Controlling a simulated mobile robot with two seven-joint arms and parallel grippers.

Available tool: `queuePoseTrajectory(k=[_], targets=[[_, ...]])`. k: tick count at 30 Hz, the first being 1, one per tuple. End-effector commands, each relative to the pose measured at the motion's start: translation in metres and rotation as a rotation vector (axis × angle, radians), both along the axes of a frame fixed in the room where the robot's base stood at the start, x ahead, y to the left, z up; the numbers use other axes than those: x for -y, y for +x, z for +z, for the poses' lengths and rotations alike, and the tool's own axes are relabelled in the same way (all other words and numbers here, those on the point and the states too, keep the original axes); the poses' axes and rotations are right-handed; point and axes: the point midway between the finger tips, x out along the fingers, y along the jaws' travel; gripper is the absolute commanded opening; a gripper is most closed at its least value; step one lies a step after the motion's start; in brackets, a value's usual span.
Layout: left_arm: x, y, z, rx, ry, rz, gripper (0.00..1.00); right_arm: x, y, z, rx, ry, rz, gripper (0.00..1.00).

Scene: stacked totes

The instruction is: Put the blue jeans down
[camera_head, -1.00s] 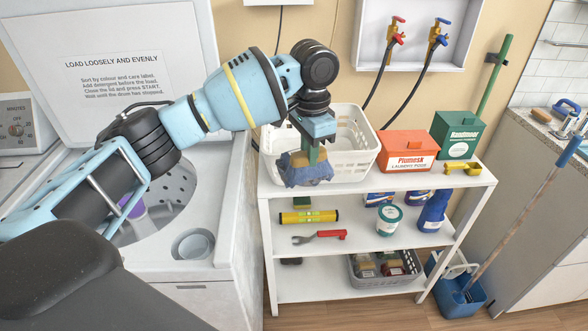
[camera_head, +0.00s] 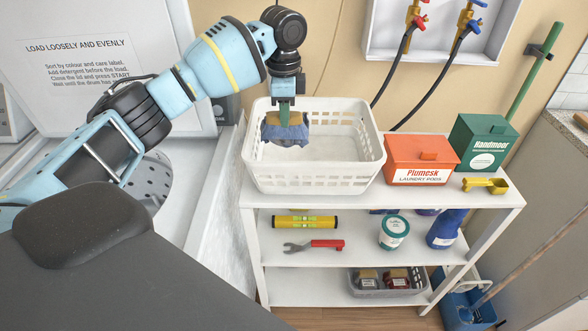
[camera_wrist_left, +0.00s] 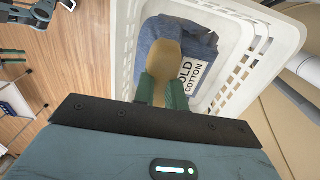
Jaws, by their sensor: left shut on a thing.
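The blue jeans (camera_head: 290,134) are a small bunched blue bundle with a tan patch. My left gripper (camera_head: 285,115) is shut on them, pointing down. They hang within the outline of the white basket (camera_head: 312,180), toward its back left. I cannot tell whether they touch the basket floor. In the left wrist view the jeans (camera_wrist_left: 160,30) show beyond the green fingers of the gripper (camera_wrist_left: 163,84), with a white "COLD COTTON" label, inside the basket walls (camera_wrist_left: 232,30).
The basket stands on a white shelf unit (camera_head: 490,200), left of an orange pods box (camera_head: 420,155) and a green box (camera_head: 484,142). A yellow scoop (camera_head: 485,184) lies near the right edge. An open washer (camera_head: 150,180) stands at left. The basket's right half looks empty.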

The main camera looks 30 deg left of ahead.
Motion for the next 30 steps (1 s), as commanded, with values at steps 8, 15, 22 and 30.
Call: queuePoseTrajectory(k=[8,15,22,30], targets=[[0.000,0.000,-0.021,0.004,0.001,0.000,0.00,-0.002,-0.004,0.000,-0.008,0.003,-0.001,0.36],[0.000,0.000,-0.044,0.007,0.000,0.001,0.00,0.000,-0.002,-0.001,-0.004,-0.001,0.003,0.36],[0.000,0.000,-0.051,0.006,-0.001,0.001,0.00,0.001,-0.001,-0.001,-0.003,-0.005,0.008,0.36],[0.000,0.000,-0.089,0.004,0.000,0.002,0.00,0.002,-0.003,-0.003,-0.006,-0.006,0.011,0.36]])
